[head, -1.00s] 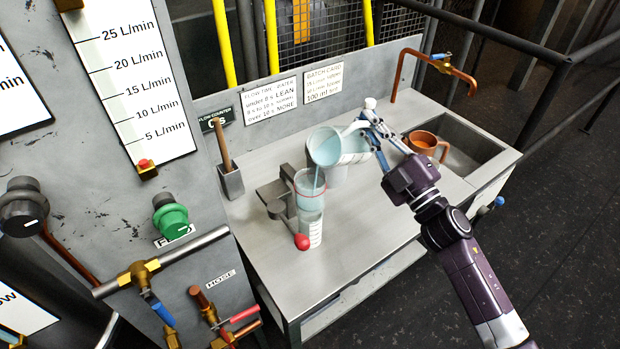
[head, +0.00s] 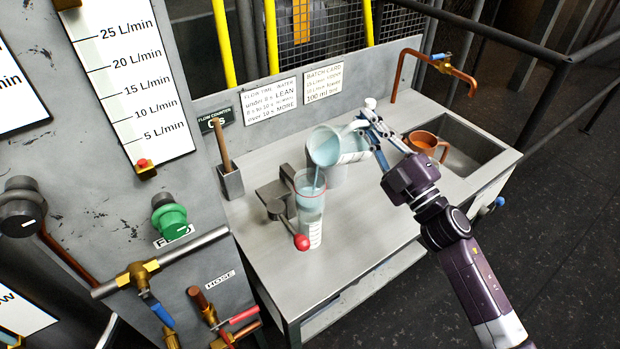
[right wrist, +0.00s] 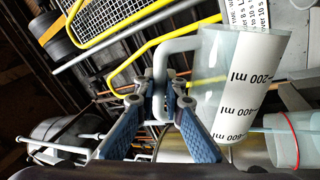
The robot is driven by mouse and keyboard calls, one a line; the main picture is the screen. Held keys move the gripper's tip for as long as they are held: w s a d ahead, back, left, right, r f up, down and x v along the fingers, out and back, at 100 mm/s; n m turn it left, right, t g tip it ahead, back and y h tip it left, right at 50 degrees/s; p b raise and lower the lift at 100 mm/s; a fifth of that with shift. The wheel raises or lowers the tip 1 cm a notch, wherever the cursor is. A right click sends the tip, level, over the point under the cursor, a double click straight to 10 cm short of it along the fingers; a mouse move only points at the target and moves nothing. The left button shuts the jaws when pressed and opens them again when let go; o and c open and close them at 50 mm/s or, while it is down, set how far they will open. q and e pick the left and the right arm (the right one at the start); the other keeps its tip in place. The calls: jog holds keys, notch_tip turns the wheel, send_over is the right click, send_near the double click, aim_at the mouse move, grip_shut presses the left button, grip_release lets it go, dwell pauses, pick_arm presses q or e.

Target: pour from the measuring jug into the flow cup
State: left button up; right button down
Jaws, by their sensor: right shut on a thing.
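The measuring jug (head: 326,149), clear with pale blue liquid and ml marks, is tipped to the left above the bench. A thin blue stream runs from its lip into the flow cup (head: 309,183), a clear cup with a red ring. The cup is upright in a grey stand, above a marked clear cylinder (head: 314,236). My right gripper (head: 364,127) is shut on the jug's handle. In the right wrist view the gripper (right wrist: 160,108) closes around the handle, the jug (right wrist: 238,85) tilts beside it, and the cup (right wrist: 286,143) shows at the right edge. My left gripper is out of view.
A pale container partly hidden by the jug stands on the bench (head: 370,228). A red ball knob (head: 302,242) is beside the cylinder. The front of the bench is clear.

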jog(key=shift+s+a+r+n+y, duration=0.3)
jog(key=shift+r+n+y, duration=0.1)
jog(key=shift+r+n, duration=0.25)
dwell(1.3)
jog(key=shift+s+a+r+n+y, duration=0.25)
jog(key=shift+s+a+n+y, duration=0.2)
jog(key=shift+n, duration=0.3)
dwell(1.0)
